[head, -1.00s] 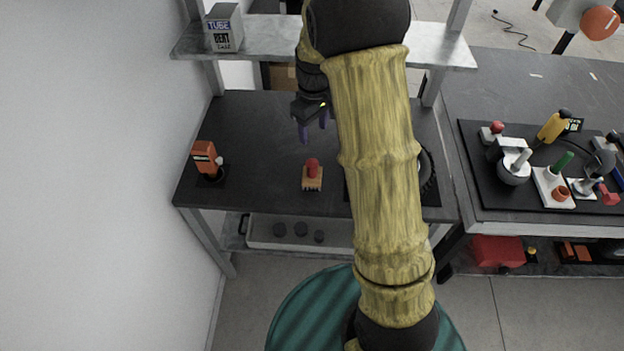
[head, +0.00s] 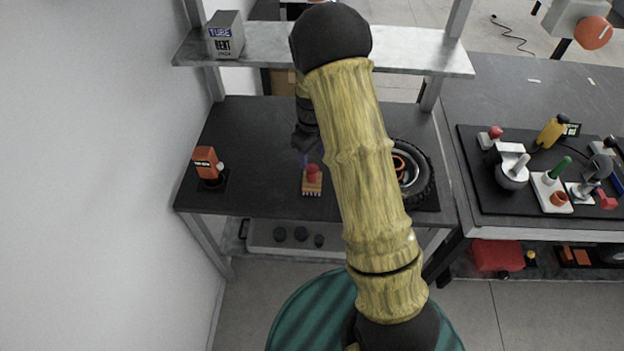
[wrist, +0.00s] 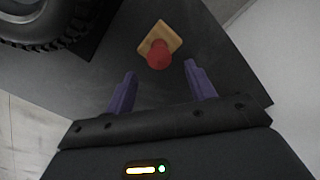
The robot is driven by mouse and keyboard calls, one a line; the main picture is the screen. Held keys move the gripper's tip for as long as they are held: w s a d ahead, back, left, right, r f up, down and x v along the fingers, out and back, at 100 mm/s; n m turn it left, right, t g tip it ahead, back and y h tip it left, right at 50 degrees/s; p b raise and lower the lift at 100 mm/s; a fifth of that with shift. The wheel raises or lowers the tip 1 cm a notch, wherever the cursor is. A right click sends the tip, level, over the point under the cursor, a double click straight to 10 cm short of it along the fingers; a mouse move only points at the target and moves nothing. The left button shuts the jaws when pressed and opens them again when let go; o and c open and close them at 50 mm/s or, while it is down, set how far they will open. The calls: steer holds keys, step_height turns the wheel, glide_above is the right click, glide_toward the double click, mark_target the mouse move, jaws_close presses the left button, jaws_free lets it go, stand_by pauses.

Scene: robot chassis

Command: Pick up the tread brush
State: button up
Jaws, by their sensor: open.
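The tread brush (head: 312,183) stands on the dark workbench, a tan block with a red knob on top and bristles along its front edge. It also shows in the wrist view (wrist: 159,46), knob toward the camera, just beyond the fingertips and roughly centred between them. My gripper (wrist: 160,82) is open and empty, with two purple fingers spread apart. In the head view my gripper (head: 310,160) is just behind and above the brush, partly hidden by my arm. I cannot tell the exact height gap.
A black wheel (head: 425,180) lies on the bench right of the brush, partly behind my arm. An orange device (head: 206,163) stands at the left. A grey box (head: 226,35) sits on the shelf above. The bench (head: 262,135) between is clear.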

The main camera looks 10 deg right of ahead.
mark_target(312, 168)
steer(key=shift+f, duration=2.05)
steer(key=shift+f+p, duration=0.1)
steer(key=shift+p, duration=0.2)
steer(key=shift+w+f+p, duration=0.15)
steer(key=shift+f+p, duration=0.7)
steer(key=shift+f, duration=1.65)
steer(key=c, duration=1.1)
steer(key=shift+c, duration=0.2)
steer(key=shift+r, duration=0.1)
